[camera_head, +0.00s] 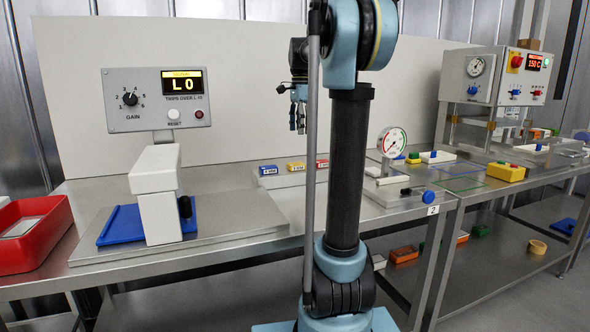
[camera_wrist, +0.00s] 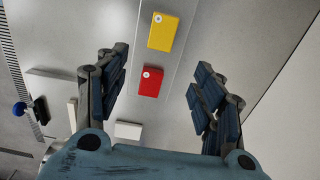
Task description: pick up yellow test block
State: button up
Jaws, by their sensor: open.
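The yellow test block (camera_head: 296,166) lies on the steel bench between a blue block and a red block, each with a label on its front. In the wrist view the yellow block (camera_wrist: 165,35) lies near the top edge, beyond the fingertips, with a white round mark on it. My gripper (camera_wrist: 157,68) is open and empty, fingers spread wide. The red block (camera_wrist: 150,82) shows between the fingers, below me. In the head view my gripper (camera_head: 298,118) hangs above the bench, above the blocks, partly hidden by my arm.
The blue block (camera_head: 268,170) and red block (camera_head: 321,164) flank the yellow one. A dial gauge (camera_head: 392,142) stands to the right. A white detector arch (camera_head: 156,196) over a blue tray (camera_head: 112,228) and a red bin (camera_head: 30,240) stand left. A backboard rises behind.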

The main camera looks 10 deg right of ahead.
send_over(298, 163)
jog(key=f, duration=0.8)
jog(key=shift+s+d+f, duration=0.1)
jog(key=shift+s+d, duration=0.1)
jog(key=shift+d, duration=0.1)
jog(key=shift+a+f, duration=0.2)
jog(key=shift+f, duration=1.15)
jog(key=shift+a+f, duration=0.15)
jog(key=shift+f, duration=1.15)
jog(key=c, duration=1.1)
